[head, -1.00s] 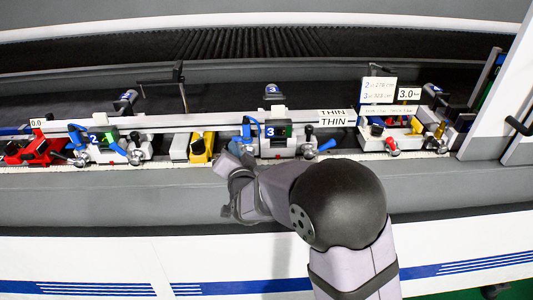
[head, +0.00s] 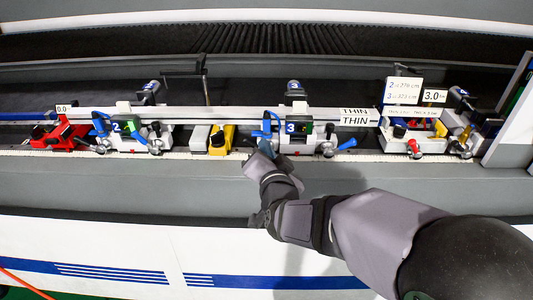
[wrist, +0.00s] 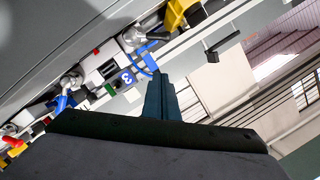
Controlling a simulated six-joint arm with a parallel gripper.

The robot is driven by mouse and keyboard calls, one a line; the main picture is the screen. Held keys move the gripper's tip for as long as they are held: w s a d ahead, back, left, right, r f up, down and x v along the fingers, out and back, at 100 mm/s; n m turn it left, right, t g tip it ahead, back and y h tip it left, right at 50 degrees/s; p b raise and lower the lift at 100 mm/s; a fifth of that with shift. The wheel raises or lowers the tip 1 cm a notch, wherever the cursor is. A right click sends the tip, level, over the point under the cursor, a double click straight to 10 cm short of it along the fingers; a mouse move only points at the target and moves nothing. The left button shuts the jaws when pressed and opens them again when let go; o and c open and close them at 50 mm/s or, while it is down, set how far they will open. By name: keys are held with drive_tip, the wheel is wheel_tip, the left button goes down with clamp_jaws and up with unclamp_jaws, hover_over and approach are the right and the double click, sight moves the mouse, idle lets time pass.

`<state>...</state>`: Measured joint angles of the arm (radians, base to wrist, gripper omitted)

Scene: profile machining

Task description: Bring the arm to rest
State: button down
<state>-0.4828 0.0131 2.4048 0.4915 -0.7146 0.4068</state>
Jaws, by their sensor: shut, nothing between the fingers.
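My gripper (head: 265,152) is shut and empty. In the head view it is just in front of the clamp unit marked 3 (head: 298,140), near that unit's left blue lever (head: 269,124). Whether it touches the lever cannot be told. In the wrist view the closed fingers (wrist: 159,76) point toward the same unit, whose blue 3 label (wrist: 126,77) shows just left of the tips. My arm reaches in from the lower right of the head view.
A long white profile (head: 215,114) lies across the clamp units. The clamp unit marked 2 (head: 128,138), a red unit (head: 62,134) and a yellow block (head: 221,138) stand to the left. A white tray (head: 412,142) stands to the right. The grey front ledge (head: 120,185) is clear.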

drive_tip(key=shift+v, duration=0.95)
drive_tip(key=s+d+f+n+g+p, duration=0.35)
drive_tip(key=s+d+f+g, duration=0.3)
drive_tip(key=f, duration=0.35)
drive_tip(key=s+d+f+n+g+h+p, duration=0.1)
drive_tip(key=s+d+g, duration=0.3)
drive_tip(key=s, duration=0.4)
drive_tip(key=s+d+f+n+g+h+p, duration=0.1)
drive_tip(key=s+d+f+n+g, duration=0.1)
drive_tip(key=s+d+g, duration=0.3)
drive_tip(key=s+f, duration=0.1)
drive_tip(key=s, duration=0.3)
drive_tip(key=shift+s+d+f, duration=0.3)
drive_tip(key=shift+s+f, duration=0.05)
drive_tip(key=shift+f, duration=0.05)
